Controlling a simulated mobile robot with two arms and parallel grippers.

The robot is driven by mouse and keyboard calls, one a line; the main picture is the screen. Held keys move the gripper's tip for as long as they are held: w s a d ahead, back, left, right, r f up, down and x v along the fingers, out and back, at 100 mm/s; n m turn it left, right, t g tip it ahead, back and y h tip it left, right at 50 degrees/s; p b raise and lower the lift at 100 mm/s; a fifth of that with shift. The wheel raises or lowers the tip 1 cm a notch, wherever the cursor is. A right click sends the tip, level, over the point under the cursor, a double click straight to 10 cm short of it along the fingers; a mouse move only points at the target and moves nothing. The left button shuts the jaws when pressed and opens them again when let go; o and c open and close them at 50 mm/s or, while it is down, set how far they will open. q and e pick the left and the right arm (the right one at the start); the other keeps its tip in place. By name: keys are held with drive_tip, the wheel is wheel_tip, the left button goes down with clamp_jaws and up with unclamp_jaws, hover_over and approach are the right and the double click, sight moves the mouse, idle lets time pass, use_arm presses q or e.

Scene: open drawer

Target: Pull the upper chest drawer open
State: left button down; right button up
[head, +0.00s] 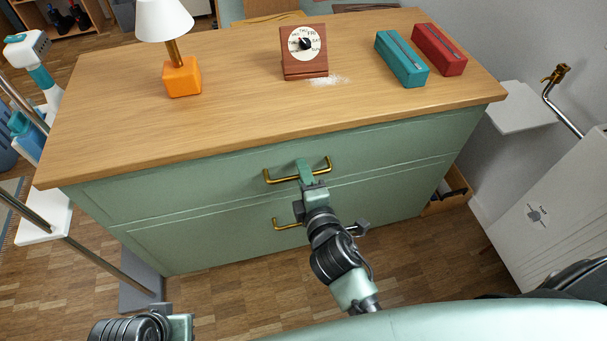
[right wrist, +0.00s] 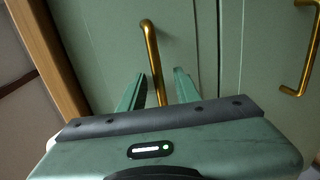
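The green chest (head: 190,225) has an upper drawer (head: 220,190) whose front looks flush with the chest, so it appears shut. Its brass handle (head: 282,180) is a bar that also shows in the right wrist view (right wrist: 151,45). My right gripper (head: 304,172) is at the middle of this handle. In the right wrist view its two green fingers (right wrist: 158,88) stand apart, one on each side of the bar, with gaps between. Part of my left arm shows at the bottom left of the head view, but its fingers do not show.
A lower drawer handle (head: 287,224) sits below, partly behind my right arm. On the wooden top (head: 235,115) stand an orange lamp (head: 182,77), a wooden dial calendar (head: 304,52), a teal box (head: 402,60) and a red box (head: 439,50). Wooden floor is clear before the chest.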

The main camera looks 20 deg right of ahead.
clamp_jaws()
idle(1.4)
